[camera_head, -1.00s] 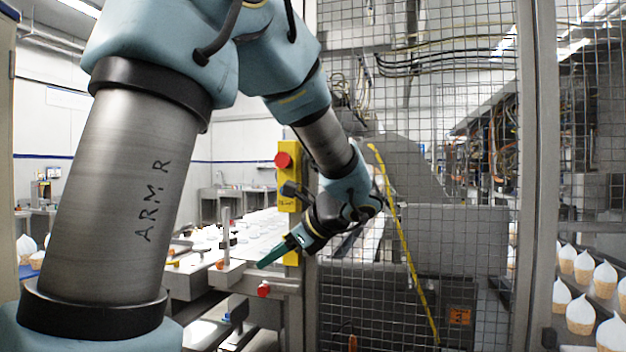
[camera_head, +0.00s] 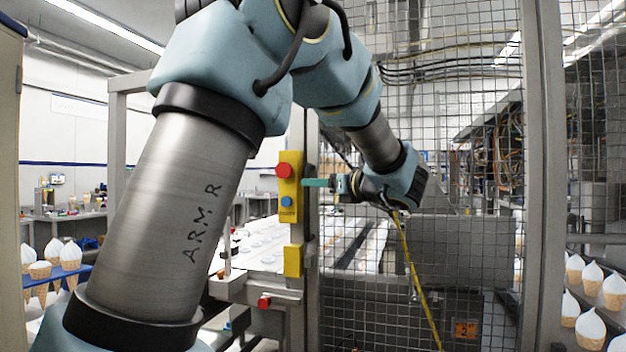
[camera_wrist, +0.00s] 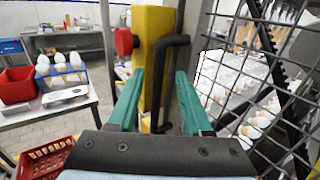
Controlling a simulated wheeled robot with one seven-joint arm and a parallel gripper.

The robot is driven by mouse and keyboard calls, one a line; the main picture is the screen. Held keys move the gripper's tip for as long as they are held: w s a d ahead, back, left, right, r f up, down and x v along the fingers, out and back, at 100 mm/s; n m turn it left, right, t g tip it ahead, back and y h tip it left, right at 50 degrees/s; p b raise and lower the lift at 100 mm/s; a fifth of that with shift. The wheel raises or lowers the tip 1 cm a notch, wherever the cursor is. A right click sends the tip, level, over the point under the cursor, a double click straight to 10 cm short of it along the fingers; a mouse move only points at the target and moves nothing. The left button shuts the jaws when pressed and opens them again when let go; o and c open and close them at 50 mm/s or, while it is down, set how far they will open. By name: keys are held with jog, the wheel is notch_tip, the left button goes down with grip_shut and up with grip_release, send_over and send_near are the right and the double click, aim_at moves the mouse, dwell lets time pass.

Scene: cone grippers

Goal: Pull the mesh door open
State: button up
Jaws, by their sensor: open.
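The mesh door (camera_head: 470,190) is a grey wire grid in a metal frame and looks closed against the post on its left. In the wrist view the mesh (camera_wrist: 285,60) is on the right. A black bar handle (camera_wrist: 162,85) stands upright in front of a yellow strip, between and beyond my fingers. My gripper (camera_wrist: 160,74) has two teal fingers spread apart, with nothing held. In the head view my gripper (camera_head: 306,183) points left at the handle's height, beside the yellow button box (camera_head: 291,214). I cannot tell whether a finger touches the handle.
A red button (camera_wrist: 124,41) sticks out close to the left finger; it also shows in the head view (camera_head: 284,170). A white conveyor (camera_head: 262,240) lies behind the post. Cones stand on shelves at the right (camera_head: 590,325) and on a blue rack (camera_head: 55,272) at left.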

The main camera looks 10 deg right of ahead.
jog(key=shift+x, duration=1.2)
grip_shut()
dwell(0.6)
